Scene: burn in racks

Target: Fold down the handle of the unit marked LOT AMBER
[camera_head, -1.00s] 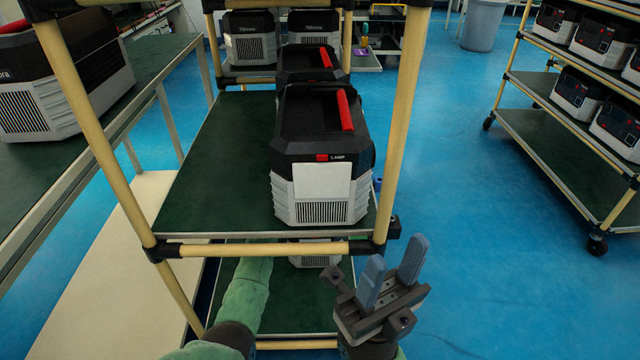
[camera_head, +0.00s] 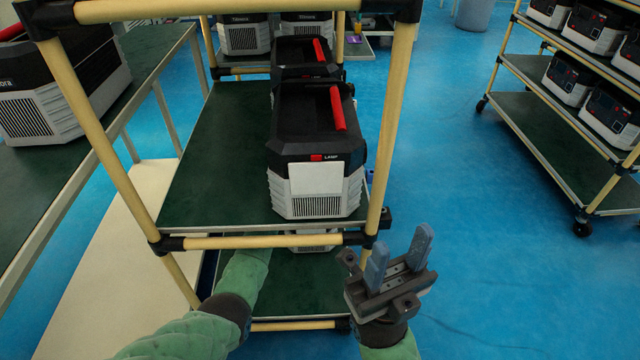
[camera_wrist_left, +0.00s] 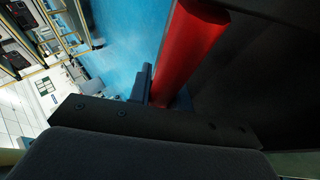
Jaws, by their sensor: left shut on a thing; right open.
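No LOT AMBER marking is readable in either view. A unit on the lower shelf shows only a sliver of its light front (camera_head: 312,244) below the front rail. In the left wrist view, a red handle (camera_wrist_left: 192,48) runs beside a dark unit body (camera_wrist_left: 275,75). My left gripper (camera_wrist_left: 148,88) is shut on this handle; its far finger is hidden. In the head view my left arm reaches under the upper shelf, which hides that gripper. My right gripper (camera_head: 398,260) is open and empty, right of the rack's front post.
A black and white unit (camera_head: 317,170) with a red handle and blank front plate stands on the upper shelf (camera_head: 215,170); another is behind it. A side table (camera_head: 120,130) is at left. A loaded rack (camera_head: 560,130) stands right, with clear blue floor between.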

